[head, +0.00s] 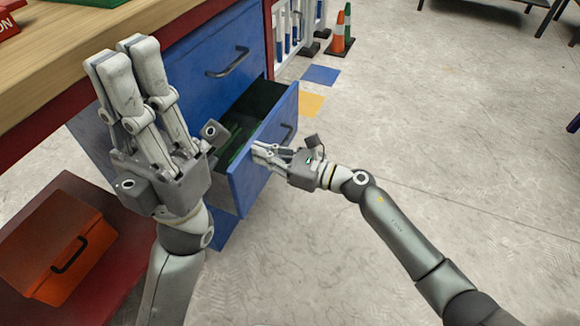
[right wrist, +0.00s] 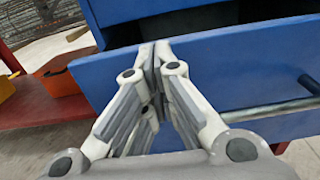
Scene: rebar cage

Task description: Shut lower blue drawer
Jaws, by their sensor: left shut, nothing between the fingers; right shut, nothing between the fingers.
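The lower blue drawer (head: 245,165) stands pulled out from the cabinet under the workbench in the head view. Its dark inside shows, and its front panel has a bar handle (head: 286,133). My right gripper (head: 256,150) is shut and empty, with its fingertips at the drawer's front panel, to the left of the handle. In the right wrist view the shut fingertips (right wrist: 153,50) overlap the upper part of the drawer front (right wrist: 235,65); I cannot tell whether they touch. My left gripper (head: 110,55) is shut and empty, raised over the bench edge, hiding part of the cabinet.
A shut upper blue drawer (head: 215,50) with its own handle sits above. The wooden bench top (head: 50,60) is at the left. An orange toolbox (head: 65,255) rests on a red lower shelf at lower left. Cones (head: 341,32) stand at the back.

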